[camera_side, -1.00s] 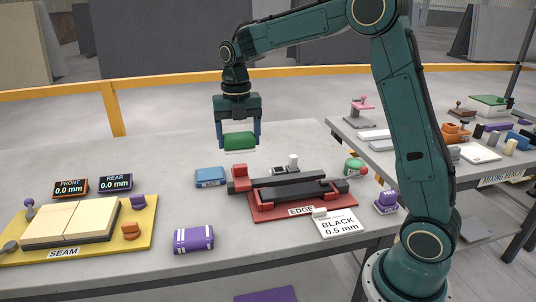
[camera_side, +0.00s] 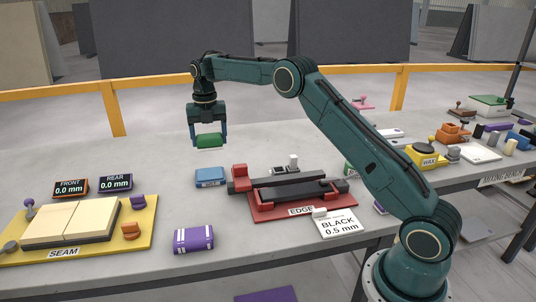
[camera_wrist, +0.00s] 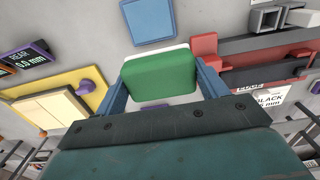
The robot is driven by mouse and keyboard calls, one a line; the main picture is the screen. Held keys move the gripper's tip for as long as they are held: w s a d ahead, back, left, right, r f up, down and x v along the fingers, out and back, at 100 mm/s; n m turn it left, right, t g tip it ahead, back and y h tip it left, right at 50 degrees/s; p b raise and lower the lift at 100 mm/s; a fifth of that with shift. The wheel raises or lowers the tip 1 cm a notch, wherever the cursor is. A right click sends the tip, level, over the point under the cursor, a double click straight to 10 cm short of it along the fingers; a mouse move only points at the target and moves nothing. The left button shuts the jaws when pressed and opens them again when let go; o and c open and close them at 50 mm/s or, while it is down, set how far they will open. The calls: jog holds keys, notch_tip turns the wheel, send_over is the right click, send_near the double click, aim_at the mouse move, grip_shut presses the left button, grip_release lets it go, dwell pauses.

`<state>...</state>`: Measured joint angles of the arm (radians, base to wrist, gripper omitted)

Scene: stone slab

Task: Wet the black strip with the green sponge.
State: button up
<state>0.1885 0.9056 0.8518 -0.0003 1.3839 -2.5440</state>
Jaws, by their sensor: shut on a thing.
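My gripper (camera_side: 208,140) is shut on the green sponge (camera_side: 208,141), which has a pale underside. It holds the sponge in the air above the slab, behind the blue block. In the wrist view the sponge (camera_wrist: 160,75) sits between the two blue fingers. The black strip (camera_side: 292,194) lies in the red fixture marked EDGE (camera_side: 262,210), to the right of and nearer than the sponge. Part of the strip also shows at the right of the wrist view (camera_wrist: 270,45). The sponge is apart from the strip.
A blue block (camera_side: 210,177) lies left of the fixture, a purple block (camera_side: 194,238) in front. A yellow SEAM board (camera_side: 140,238) with pale slabs is at left. A BLACK 0.5 mm card (camera_side: 338,227) lies by the fixture. The slab's back left is clear.

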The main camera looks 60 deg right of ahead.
send_over(210, 173)
jog(key=shift+w+f, duration=0.1)
jog(key=shift+f, duration=2.35)
jog(key=shift+f, duration=0.15)
jog(key=shift+f, duration=2.85)
jog(key=shift+f, duration=0.6)
jog(key=shift+r, duration=0.1)
notch_tip(210, 173, up, 7)
jog(key=shift+a, duration=0.1)
